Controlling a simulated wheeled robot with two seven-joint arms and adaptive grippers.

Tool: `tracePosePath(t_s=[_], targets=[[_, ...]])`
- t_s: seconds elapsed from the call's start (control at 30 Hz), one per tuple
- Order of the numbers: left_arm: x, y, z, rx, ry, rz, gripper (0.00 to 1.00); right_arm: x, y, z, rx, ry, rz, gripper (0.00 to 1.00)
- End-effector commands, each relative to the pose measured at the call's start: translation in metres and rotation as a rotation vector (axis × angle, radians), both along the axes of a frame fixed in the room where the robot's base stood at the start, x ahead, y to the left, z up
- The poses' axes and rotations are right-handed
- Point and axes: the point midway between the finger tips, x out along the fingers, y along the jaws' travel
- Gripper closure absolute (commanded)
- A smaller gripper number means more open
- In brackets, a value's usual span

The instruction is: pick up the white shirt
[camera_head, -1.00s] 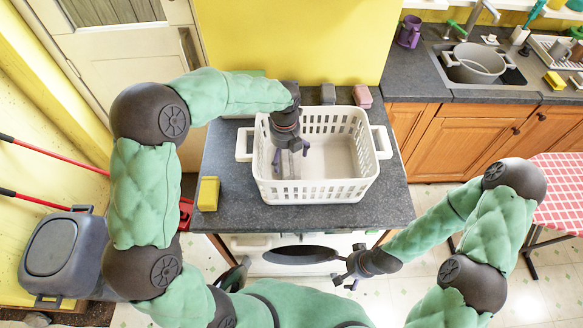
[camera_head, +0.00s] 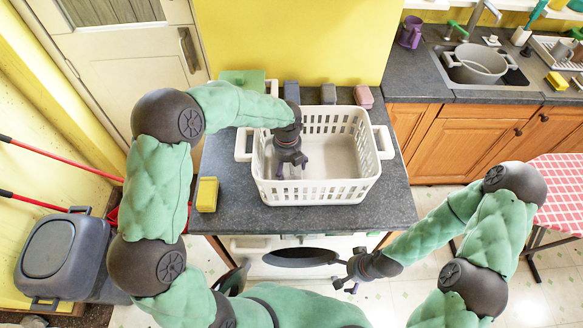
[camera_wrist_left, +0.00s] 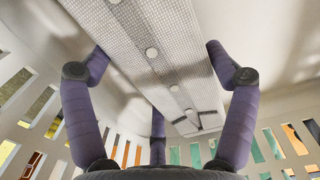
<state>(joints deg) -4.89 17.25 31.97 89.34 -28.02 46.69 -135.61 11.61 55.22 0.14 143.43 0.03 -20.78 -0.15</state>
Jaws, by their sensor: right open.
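The white shirt shows close up in the left wrist view as pale fabric with a finely checked strip and a row of buttons (camera_wrist_left: 165,70). It lies inside the white laundry basket (camera_head: 320,190), where it is hard to tell from the basket in the head view. My left gripper (camera_head: 291,172) reaches down into the left half of the basket. In the left wrist view its fingers (camera_wrist_left: 155,60) are spread apart over the shirt; contact cannot be told. My right gripper (camera_head: 345,282) is open and empty, low in front of the counter.
The basket stands on a dark grey counter (camera_head: 390,205) above a washing machine. A yellow sponge (camera_head: 207,194) lies left of the basket. A pink object (camera_head: 363,97) and several small boxes stand behind it. A sink with a pot (camera_head: 475,65) is at the right.

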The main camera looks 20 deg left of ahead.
Motion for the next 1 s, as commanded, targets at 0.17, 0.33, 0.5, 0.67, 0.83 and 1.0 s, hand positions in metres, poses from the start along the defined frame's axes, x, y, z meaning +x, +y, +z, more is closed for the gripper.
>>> tracePosePath(t_s=[0.17,0.33,0.5,0.67,0.83,1.0], targets=[[0.0,0.0,-0.001,0.0,0.001,0.0,0.52,0.0,0.0,0.0,0.0,0.0,0.0,0.0],[-0.001,0.0,-0.001,0.001,0.001,-0.001,0.53,0.0,0.0,0.0,0.0,0.0,0.0,0.0],[0.0,0.0,0.012,0.0,0.0,0.0,0.53,0.0,0.0,0.003,0.0,0.0,0.0,0.0],[0.001,0.0,0.041,0.0,-0.003,-0.001,0.53,0.0,0.0,0.01,0.0,0.0,0.0,0.0],[0.001,0.0,0.072,0.0,-0.001,-0.001,0.53,0.0,0.0,0.017,0.0,0.0,0.0,0.0],[0.0,-0.001,0.093,0.0,0.0,-0.001,0.53,0.0,0.0,0.02,0.0,0.0,0.0,0.0]])
